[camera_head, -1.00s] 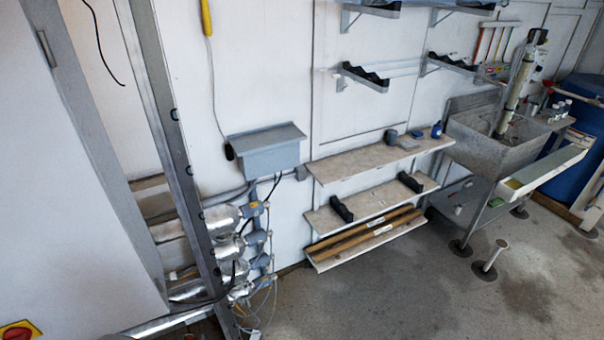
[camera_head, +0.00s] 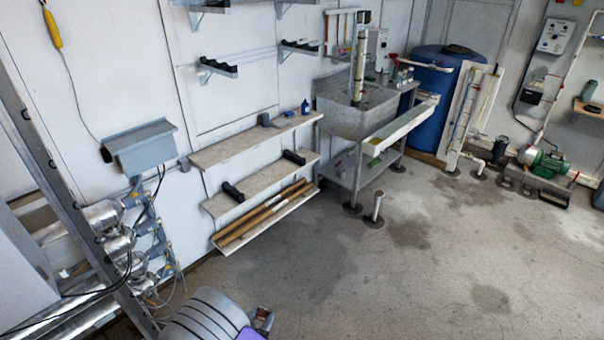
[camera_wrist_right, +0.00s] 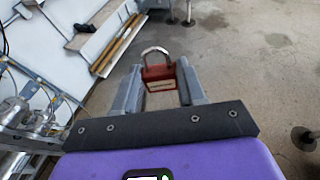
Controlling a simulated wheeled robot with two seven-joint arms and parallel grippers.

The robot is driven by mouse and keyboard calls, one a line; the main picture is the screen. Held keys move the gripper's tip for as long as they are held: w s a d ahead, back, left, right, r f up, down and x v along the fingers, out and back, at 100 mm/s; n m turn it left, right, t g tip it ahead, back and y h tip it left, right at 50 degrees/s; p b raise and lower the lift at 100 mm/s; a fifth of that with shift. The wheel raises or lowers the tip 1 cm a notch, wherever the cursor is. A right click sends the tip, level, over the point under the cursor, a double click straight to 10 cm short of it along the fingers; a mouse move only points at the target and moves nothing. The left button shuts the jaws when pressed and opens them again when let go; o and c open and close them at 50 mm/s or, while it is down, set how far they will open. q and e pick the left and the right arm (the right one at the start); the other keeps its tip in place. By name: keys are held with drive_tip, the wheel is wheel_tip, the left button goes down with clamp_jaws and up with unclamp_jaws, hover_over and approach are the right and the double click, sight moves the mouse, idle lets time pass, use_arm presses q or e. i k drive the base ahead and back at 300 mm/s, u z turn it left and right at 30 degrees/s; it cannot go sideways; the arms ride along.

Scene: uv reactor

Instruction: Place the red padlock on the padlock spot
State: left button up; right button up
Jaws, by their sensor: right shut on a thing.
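The red padlock (camera_wrist_right: 159,76) is between the fingers of my right gripper (camera_wrist_right: 158,88) in the right wrist view. The gripper is shut on its red body. Its silver shackle points up and away from the gripper, and a pale label shows on the body. In the head view, my right gripper (camera_head: 262,322) shows small at the bottom edge, over the floor, with a bit of red at its tip. I cannot make out a padlock spot in either view. My left gripper is not in view.
A metal frame with silver reactor tubes (camera_head: 118,243) stands at left. A short floor post (camera_head: 377,205) rises from otherwise open floor.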

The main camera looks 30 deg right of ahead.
sight(274, 131)
drive_tip(key=z, duration=0.8)
drive_tip(key=i, duration=1)
drive_tip(key=z, duration=1.1)
drive_tip(key=i, duration=1.85)
drive_tip(key=u, duration=1)
drive_tip(key=i, duration=1.05)
drive_tip(key=u, duration=0.7)
